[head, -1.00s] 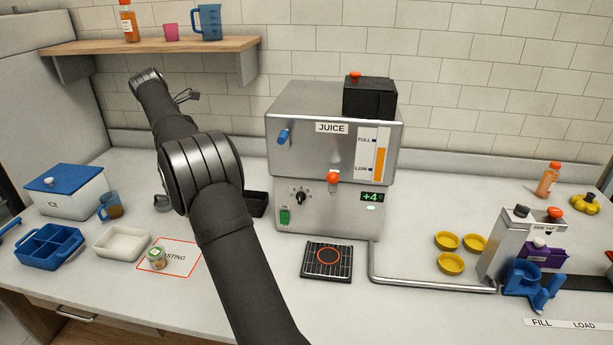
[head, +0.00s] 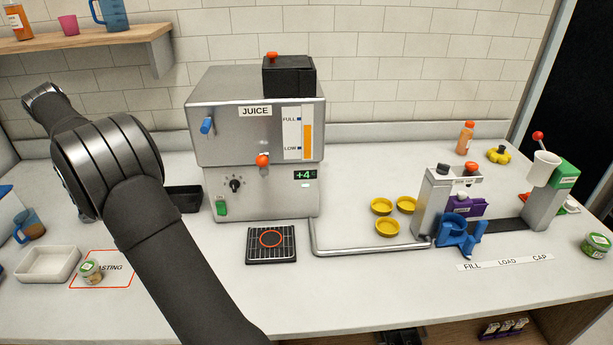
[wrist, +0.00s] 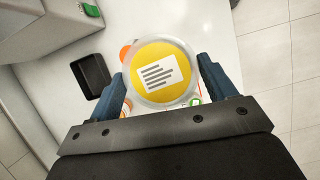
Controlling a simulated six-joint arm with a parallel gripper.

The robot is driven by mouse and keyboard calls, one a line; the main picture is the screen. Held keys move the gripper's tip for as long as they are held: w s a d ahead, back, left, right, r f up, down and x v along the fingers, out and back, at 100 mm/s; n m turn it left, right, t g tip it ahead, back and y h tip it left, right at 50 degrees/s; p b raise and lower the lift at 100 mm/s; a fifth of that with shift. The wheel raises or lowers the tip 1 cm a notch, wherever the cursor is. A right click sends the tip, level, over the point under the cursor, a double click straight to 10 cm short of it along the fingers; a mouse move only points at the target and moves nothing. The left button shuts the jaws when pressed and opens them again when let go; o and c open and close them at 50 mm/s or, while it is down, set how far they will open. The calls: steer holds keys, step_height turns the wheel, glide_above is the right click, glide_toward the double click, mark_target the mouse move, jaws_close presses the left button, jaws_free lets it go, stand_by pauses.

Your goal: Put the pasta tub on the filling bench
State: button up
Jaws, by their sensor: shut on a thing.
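In the wrist view, my gripper (wrist: 165,88) is shut on a round clear-rimmed tub (wrist: 165,50) with a yellow top and a white label. The label's print is too small to read, so I cannot confirm that it is the pasta tub. The tub is held above the counter. My gripper and this tub do not show in the head view. The filling station (head: 435,205) stands at the right, with blue holders and a strip (head: 505,262) reading FILL, LOAD, CAP on the counter before it.
The juicer (head: 250,140) stands mid-counter, with a black grate (head: 271,245) before it and a pipe running right. Yellow cups (head: 390,227) stand left of the station. Green-lidded tubs sit on the tasting mat (head: 118,256) and at far right (head: 596,245).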

steer(key=s+d+f+m+g, duration=0.1)
steer(key=s+d+f+m, duration=0.15)
steer(key=d, duration=0.45)
steer(key=s+d+f+m, duration=0.15)
steer(key=d+f, duration=0.25)
steer(key=d, duration=0.4)
steer(key=s+d+f+m+g, duration=0.1)
steer(key=s+d+f, duration=0.15)
steer(key=d, duration=0.45)
steer(key=d+f+n+t, duration=0.1)
steer(key=d+f+n, duration=0.1)
steer(key=d, duration=6.3)
steer(key=s+d+f+n+t, duration=0.1)
steer(key=s+d+f+n, duration=0.15)
steer(key=s+d, duration=0.75)
steer(key=s+d+f+n+t, duration=0.1)
steer(key=s+d+n, duration=0.25)
steer(key=d, duration=1.55)
steer(key=shift+t, duration=0.3)
steer(key=shift+w+d+f, duration=0.15)
steer(key=shift+w+f, duration=2.55)
steer(key=shift+w, duration=0.25)
steer(key=shift+w+d+f, duration=0.15)
steer(key=shift+w+f, duration=2.55)
steer(key=shift+w, duration=0.25)
